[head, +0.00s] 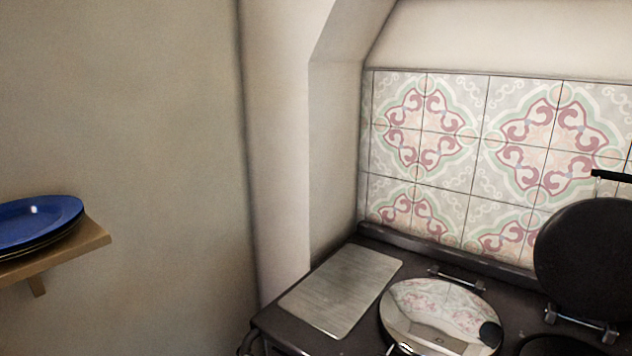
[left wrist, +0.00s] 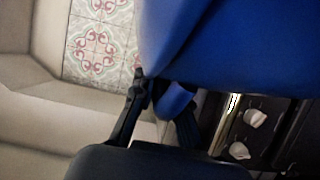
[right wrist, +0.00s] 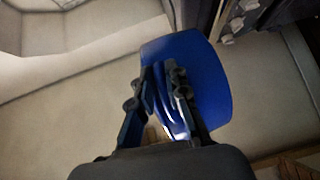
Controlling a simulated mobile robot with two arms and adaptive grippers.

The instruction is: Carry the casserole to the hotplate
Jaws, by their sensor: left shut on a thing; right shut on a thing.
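The blue casserole (left wrist: 230,45) fills the upper part of the left wrist view, and it also shows in the right wrist view (right wrist: 205,75). My left gripper (left wrist: 163,100) is shut on a blue handle at its side. My right gripper (right wrist: 165,78) is shut on the casserole's other side, partly hiding the handle there. Neither the casserole nor my grippers show in the head view. On the dark range, a black round lid (head: 590,255) stands raised at right. The dark edge of a hotplate (head: 560,347) shows below it, cut off by the frame.
A shiny domed lid (head: 440,312) lies closed on the range, left of the raised one. A flat metal plate (head: 342,290) lies at the range's left. Blue plates (head: 38,222) sit on a wall shelf (head: 95,238) at far left. A tiled wall (head: 480,160) stands behind the range.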

